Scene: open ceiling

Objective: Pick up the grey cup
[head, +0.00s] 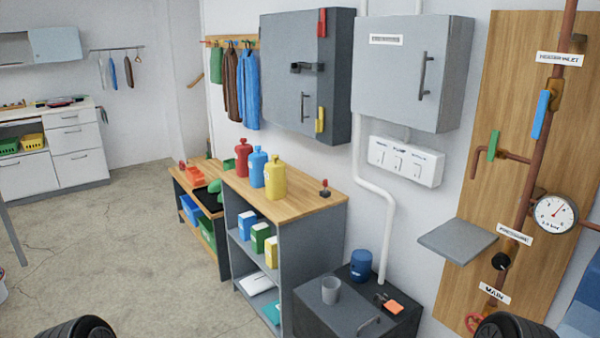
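A small grey cup (330,290) stands upright on top of a low dark cabinet (318,318) at the lower middle of the head view. A dark blue lidded container (361,263) stands behind it and to its right, apart from it. An orange block (393,307) and a small dark item with red on it lie to the cup's right. Only dark rounded parts of my arms show at the bottom edge, one left and one right. Neither gripper's fingers are in view, and nothing touches the cup.
A wooden-topped shelf (312,203) with red, blue and yellow bottles stands left of the cabinet. A white pipe (386,215) runs down the wall behind. A grey wall shelf (457,240) and a pipe board (478,150) are at right. The concrete floor (130,250) at left is largely clear.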

